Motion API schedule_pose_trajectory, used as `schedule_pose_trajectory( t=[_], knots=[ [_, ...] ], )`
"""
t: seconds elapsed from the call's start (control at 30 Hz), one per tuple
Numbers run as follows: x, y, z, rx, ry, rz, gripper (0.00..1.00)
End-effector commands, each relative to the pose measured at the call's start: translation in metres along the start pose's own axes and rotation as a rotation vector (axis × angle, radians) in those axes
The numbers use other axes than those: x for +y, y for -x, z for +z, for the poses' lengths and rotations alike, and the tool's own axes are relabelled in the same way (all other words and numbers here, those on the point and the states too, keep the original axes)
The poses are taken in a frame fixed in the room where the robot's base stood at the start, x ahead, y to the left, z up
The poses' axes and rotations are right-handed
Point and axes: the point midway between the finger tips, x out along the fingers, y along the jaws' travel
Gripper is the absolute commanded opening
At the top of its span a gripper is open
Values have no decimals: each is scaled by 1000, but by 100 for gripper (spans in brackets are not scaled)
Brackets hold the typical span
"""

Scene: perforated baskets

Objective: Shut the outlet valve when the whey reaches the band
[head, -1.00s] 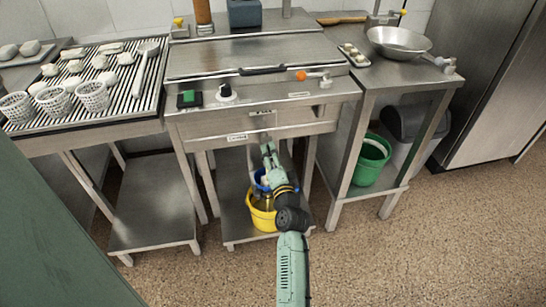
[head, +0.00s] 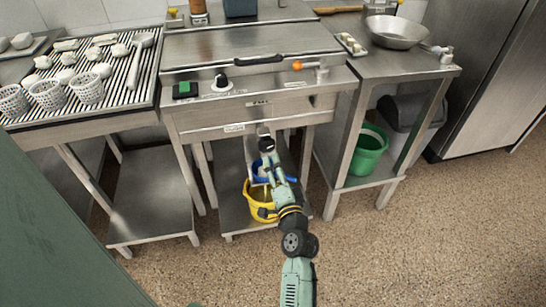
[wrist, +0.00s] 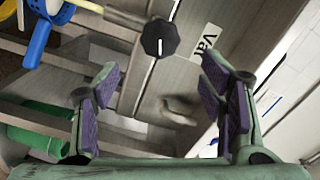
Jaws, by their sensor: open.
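A black knob with a white line (wrist: 160,37) shows in the wrist view, on a metal panel beside a partly cut-off label (wrist: 209,45). My gripper (wrist: 160,85) is open, its purple-padded fingers wide apart. The knob lies beyond the fingertips, between their lines, and nothing is held. In the head view my gripper (head: 265,138) is at the front of the steel vat (head: 250,100), below its apron. My arm partly hides both. I cannot make out the whey or a band.
Perforated baskets (head: 47,94) stand on the left rack. A green bucket (head: 369,152) sits under the right table. The floor in front is clear.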

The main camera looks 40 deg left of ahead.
Motion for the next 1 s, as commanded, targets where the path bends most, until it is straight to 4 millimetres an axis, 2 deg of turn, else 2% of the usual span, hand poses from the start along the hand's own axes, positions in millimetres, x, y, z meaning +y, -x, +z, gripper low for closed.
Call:
schedule_pose_trajectory(
  t=[0.1, 0.23, 0.8, 0.87, 0.9, 0.97, 1.0],
  knots=[
    [0, 16, 0, 1, 0, 1, 64],
    [0, 23, 0, 1, -1, 0, 64],
    [-2, 23, -1, 2, 3, -4, 64],
    [-10, 20, -2, 5, 17, -18, 64],
    [-21, 16, -4, 10, 36, -36, 64],
    [-45, 8, -8, 22, 78, -78, 64],
    [-67, 1, -11, 34, 116, -115, 64]
  ],
)
